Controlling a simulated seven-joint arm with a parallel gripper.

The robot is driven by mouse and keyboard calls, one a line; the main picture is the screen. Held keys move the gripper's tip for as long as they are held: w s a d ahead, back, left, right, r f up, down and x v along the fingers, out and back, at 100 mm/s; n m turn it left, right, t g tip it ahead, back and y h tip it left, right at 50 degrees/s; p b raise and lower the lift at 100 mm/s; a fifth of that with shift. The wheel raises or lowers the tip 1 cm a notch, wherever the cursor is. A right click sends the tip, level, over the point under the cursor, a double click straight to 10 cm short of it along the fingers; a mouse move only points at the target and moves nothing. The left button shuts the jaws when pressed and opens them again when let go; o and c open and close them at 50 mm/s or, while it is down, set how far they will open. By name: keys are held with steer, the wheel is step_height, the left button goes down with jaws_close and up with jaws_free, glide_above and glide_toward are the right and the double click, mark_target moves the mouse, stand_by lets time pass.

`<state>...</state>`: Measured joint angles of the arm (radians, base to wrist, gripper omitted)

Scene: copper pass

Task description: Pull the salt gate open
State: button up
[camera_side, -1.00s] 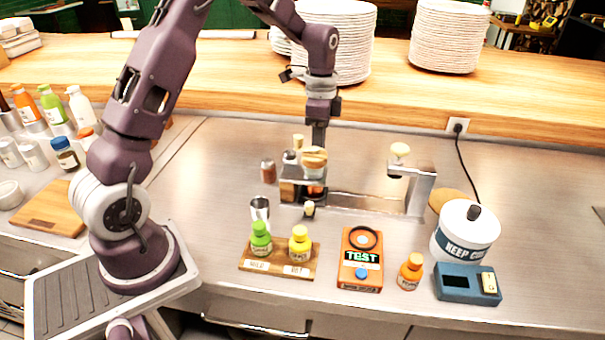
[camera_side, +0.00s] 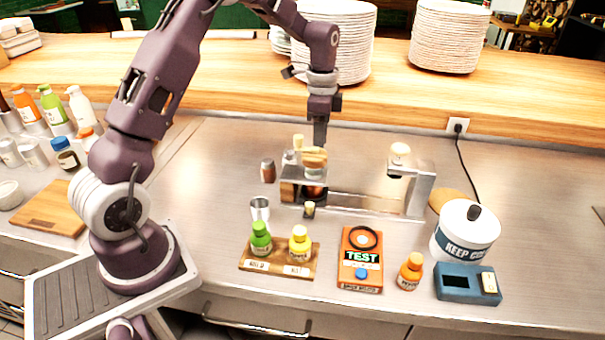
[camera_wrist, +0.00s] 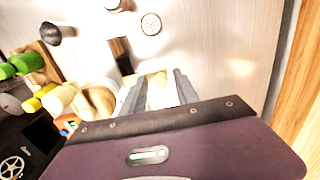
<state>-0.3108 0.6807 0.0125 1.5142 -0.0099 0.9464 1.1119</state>
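The metal-and-wood station (camera_side: 291,190) stands mid-counter, with a wooden-topped cup (camera_side: 314,160) on its upper part and a long low rail running right to a metal post (camera_side: 418,190). A small cream-topped dark knob (camera_side: 309,209) sticks up at its front. No part is labelled as the salt gate, so I cannot tell which piece it is. My gripper (camera_side: 319,146) points down just above the station's top. In the wrist view its two fingers (camera_wrist: 158,88) are apart, with a pale rounded top partly showing between and beyond them. I cannot see contact.
A metal cup (camera_side: 260,208), green and yellow bottles on a wooden stand (camera_side: 277,270), an orange tester (camera_side: 361,272), an orange bottle (camera_side: 410,272), a blue box (camera_side: 467,284) and a white pot (camera_side: 465,235) stand in front and right. A dark shaker (camera_side: 268,171) is left.

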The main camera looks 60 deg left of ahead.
steer(key=shift+r, duration=3)
steer(key=s+d+r+n+t, duration=0.3)
steer(key=s+d+r+n, duration=0.1)
steer(key=s+d+r, duration=0.65)
steer(key=s+d+n+t, duration=0.1)
steer(key=s+d+n, duration=0.1)
steer(key=s, duration=0.7)
steer(key=s+d+f+n+t, duration=0.1)
steer(key=s+n, duration=0.2)
steer(key=s, duration=0.6)
steer(key=shift+s+d+f+t, duration=0.2)
steer(key=shift+s+d+t, duration=0.1)
steer(key=shift+s+d, duration=0.1)
